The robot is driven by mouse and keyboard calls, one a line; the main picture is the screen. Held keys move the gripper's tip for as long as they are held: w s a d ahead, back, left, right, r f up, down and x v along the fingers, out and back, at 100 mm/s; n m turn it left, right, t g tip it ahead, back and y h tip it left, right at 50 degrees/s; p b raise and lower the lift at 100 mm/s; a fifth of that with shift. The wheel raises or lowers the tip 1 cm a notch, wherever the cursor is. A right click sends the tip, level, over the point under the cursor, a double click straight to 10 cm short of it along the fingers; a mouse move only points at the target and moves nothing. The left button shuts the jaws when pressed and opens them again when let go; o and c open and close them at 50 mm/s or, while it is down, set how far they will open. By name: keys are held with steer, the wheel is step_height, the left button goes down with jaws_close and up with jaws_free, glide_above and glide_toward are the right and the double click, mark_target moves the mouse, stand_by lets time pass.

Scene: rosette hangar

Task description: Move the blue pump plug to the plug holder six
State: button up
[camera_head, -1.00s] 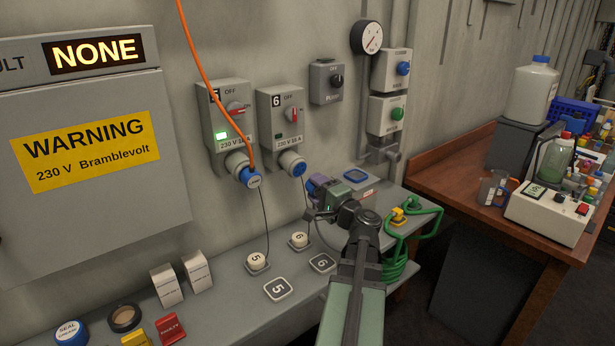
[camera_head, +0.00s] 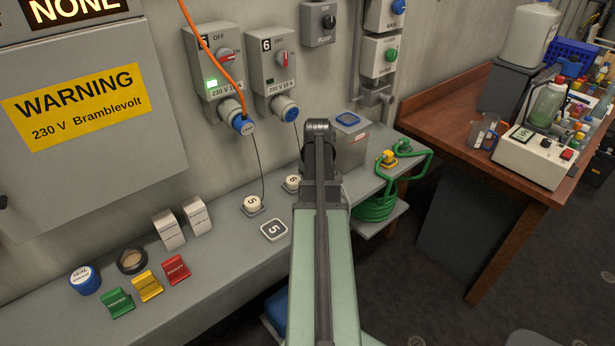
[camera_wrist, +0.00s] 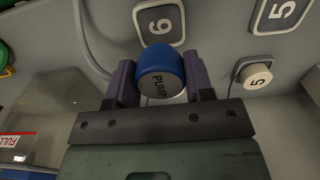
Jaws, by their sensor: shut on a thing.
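The pump plug (camera_wrist: 161,70) is a blue cylinder with a grey end face marked PUMP. In the wrist view my gripper (camera_wrist: 162,82) has its purple fingers shut on it. Just beyond it is a square plate marked 6 (camera_wrist: 158,12), partly covered by the plug; I cannot tell whether they touch. In the head view my arm hides the gripper, the pump plug and this plate. On the wall, the socket of box six (camera_head: 284,107) has no cable. Box five's socket holds another blue plug (camera_head: 243,125) on an orange cable.
Plate 5 (camera_head: 273,230) and white caps 5 (camera_head: 252,204) and 6 (camera_head: 292,183) are on the grey ledge beside my arm. A grey box (camera_head: 350,144) and a coiled green cable (camera_head: 374,208) are to the right. Coloured tags (camera_head: 148,287) lie at the left.

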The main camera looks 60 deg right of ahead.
steer(key=shift+f+b, duration=2.9)
steer(key=shift+f, duration=0.1)
steer(key=shift+f+b, duration=0.4)
steer(key=shift+f, duration=0.05)
steer(key=o, duration=1.3)
steer(key=shift+r, duration=0.1)
steer(key=shift+c, duration=0.2)
steer(key=shift+r, duration=0.1)
step_height(320, 180, up, 11)
steer(key=p, duration=1.1)
steer(key=shift+f, duration=0.2)
steer(key=shift+w, duration=0.1)
